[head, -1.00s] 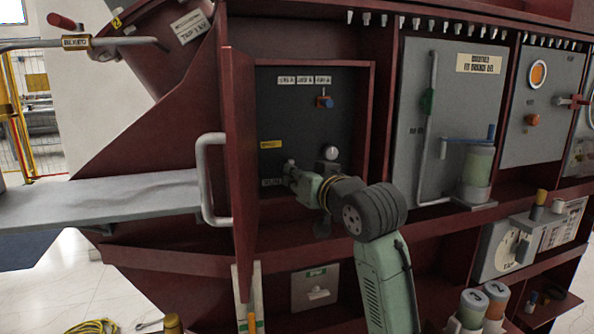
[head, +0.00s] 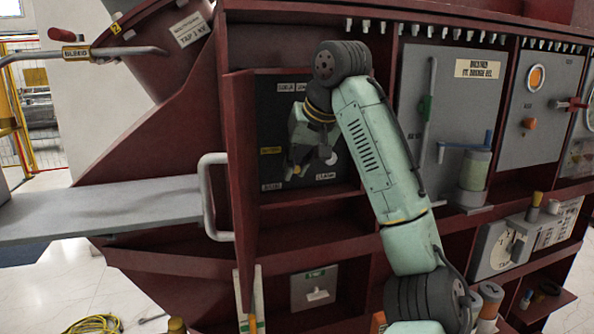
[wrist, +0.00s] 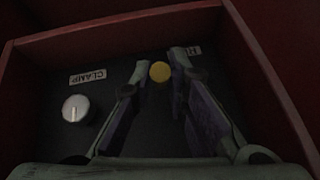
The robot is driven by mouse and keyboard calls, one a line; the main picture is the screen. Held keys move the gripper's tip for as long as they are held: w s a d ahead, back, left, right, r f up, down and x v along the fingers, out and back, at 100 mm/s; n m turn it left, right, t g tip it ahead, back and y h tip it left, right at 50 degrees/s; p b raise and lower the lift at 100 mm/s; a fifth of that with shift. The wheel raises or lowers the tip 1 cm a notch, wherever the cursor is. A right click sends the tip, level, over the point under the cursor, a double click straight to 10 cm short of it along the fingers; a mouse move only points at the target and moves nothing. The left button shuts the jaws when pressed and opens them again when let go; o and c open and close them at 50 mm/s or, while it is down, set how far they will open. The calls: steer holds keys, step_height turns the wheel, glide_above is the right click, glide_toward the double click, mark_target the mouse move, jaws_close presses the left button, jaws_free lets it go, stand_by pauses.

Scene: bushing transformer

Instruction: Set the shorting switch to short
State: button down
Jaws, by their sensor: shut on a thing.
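My gripper (head: 292,170) reaches into the open red cabinet, close to the dark panel (head: 275,115), left of the round white knob (head: 331,158). In the wrist view my gripper (wrist: 163,72) has its two fingers on either side of a yellow round-ended piece (wrist: 160,71), shut on it. The white knob (wrist: 77,109) is apart from the fingers, with a label reading CLAMP (wrist: 88,77) beside it. Another label (wrist: 194,50) is partly hidden by a finger. I cannot read any label naming the shorting switch.
The red cabinet door (head: 240,180) stands open at the left, with a grey handle (head: 208,200). The cabinet's side walls and bottom ledge are close around my gripper. A grey panel with a green rod (head: 426,105) is to the right. A grey plate (head: 314,288) sits below.

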steer(key=shift+w+a+r+g+h, duration=0.15)
steer(key=shift+r+g+h, duration=0.1)
steer(key=shift+g, duration=0.45)
steer(key=shift+w+d+r+g+h, duration=0.15)
steer(key=shift+r+g+h, duration=0.1)
steer(key=shift+g, duration=0.45)
steer(key=shift+a, duration=0.1)
steer(key=c, duration=1.6)
jaws_free()
steer(key=shift+o, duration=0.2)
steer(key=shift+r, duration=0.25)
steer(key=s+d, duration=0.8)
steer(key=s, duration=0.1)
steer(key=shift+d+r, duration=0.2)
steer(key=shift+r, duration=0.05)
